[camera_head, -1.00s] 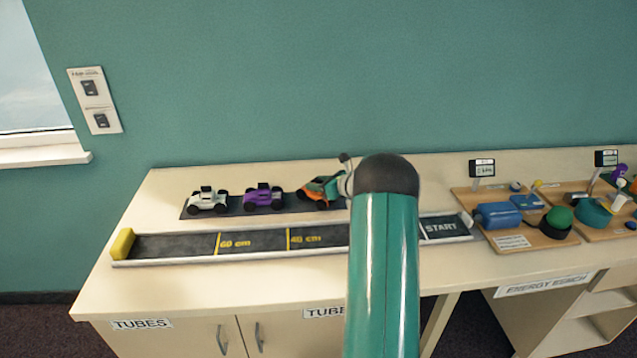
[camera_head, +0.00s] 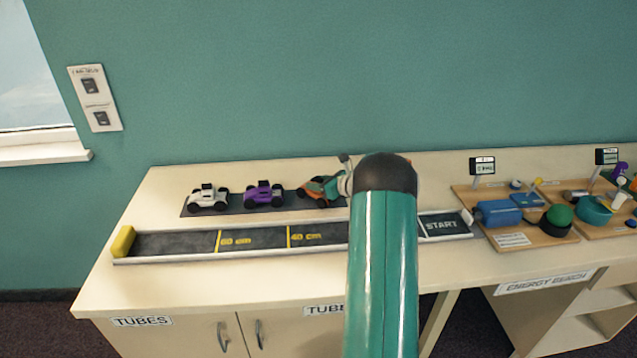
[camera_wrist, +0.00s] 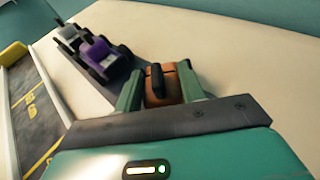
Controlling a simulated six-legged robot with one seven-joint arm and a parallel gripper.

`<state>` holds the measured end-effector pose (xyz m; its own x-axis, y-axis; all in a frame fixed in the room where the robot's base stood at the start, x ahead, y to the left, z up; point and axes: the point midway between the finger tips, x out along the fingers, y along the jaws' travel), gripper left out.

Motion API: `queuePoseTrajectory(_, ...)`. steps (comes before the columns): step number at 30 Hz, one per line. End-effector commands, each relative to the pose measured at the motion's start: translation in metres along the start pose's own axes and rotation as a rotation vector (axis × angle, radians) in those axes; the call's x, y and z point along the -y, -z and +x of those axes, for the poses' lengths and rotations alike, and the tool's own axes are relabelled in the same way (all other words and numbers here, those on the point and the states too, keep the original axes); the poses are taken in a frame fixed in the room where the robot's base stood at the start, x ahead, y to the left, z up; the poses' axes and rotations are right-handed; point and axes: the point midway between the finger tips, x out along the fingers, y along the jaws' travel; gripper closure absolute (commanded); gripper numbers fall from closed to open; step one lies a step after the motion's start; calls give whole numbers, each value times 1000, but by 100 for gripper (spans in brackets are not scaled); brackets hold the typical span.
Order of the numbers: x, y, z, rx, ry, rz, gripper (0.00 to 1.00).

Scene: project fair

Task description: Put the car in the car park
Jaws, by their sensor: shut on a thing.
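The orange car (camera_head: 316,189) is at the right end of the dark car park strip (camera_head: 236,207) on the bench. My gripper (camera_head: 338,184) is shut on it from the right. In the wrist view the orange body (camera_wrist: 165,91) sits between the two green fingers (camera_wrist: 160,80). A white car (camera_head: 208,198) and a purple car (camera_head: 263,195) stand on the strip to the left of it. My arm and gripper hide part of the orange car, and I cannot tell whether its wheels touch the strip.
A ramp track (camera_head: 265,239) with a yellow end block (camera_head: 123,242) runs along the bench in front of the strip. Energy models on wooden boards (camera_head: 513,238) stand at the right. Bare bench top lies left of the strip. A wall rises behind.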

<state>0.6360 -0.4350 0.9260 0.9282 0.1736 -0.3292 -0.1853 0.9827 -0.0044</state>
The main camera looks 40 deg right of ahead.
Motion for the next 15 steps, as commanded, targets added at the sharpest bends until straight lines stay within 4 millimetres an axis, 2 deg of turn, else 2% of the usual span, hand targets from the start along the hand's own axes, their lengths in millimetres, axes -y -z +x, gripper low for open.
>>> queuePoseTrajectory(1,-1,14,0,-21,0,10,98)
queuePoseTrajectory(2,-1,14,0,-22,0,10,98)
queuePoseTrajectory(3,-1,14,0,-22,0,10,53)
queuePoseTrajectory(6,-1,13,0,-20,0,9,35)
queuePoseTrajectory(15,-1,8,-1,-13,0,6,35)
